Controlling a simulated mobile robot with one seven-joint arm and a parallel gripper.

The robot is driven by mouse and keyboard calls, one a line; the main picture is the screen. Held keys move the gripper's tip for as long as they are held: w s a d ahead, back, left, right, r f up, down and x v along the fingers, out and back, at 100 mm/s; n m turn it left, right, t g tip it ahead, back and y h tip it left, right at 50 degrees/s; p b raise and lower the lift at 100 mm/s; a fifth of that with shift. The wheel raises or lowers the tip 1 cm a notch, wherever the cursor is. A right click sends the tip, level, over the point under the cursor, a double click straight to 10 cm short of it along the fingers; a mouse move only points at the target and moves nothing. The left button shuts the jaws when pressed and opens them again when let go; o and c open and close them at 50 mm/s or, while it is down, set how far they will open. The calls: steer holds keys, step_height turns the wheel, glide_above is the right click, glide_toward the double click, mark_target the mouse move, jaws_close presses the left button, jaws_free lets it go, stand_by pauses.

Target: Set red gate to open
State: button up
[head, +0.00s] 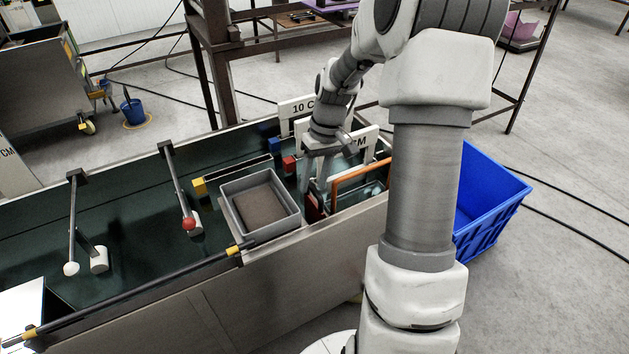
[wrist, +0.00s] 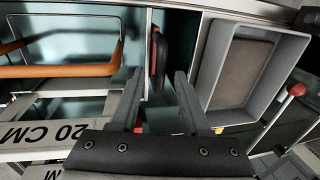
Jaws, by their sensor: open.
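The red gate (head: 314,207) is at the right part of the green conveyor, between the grey tray and the orange-framed part. Only part of it shows behind my fingers. In the wrist view a dark red upright piece of the gate (wrist: 158,62) lies beyond and between my fingertips. My gripper (head: 315,188) points down over the gate. In the wrist view my gripper (wrist: 158,82) is open, with one finger on each side of the red piece. I cannot tell whether either finger touches it.
A grey tray (head: 291,223) with a brown bottom stands close left of my gripper. An orange bar frame (head: 340,181) is close right. A red-knobbed lever (head: 188,223) and a white-knobbed one (head: 71,268) are farther left. A blue crate (head: 493,192) is at right.

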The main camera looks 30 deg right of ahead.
steer(key=shift+c, duration=0.4)
jaws_close()
stand_by(0.9)
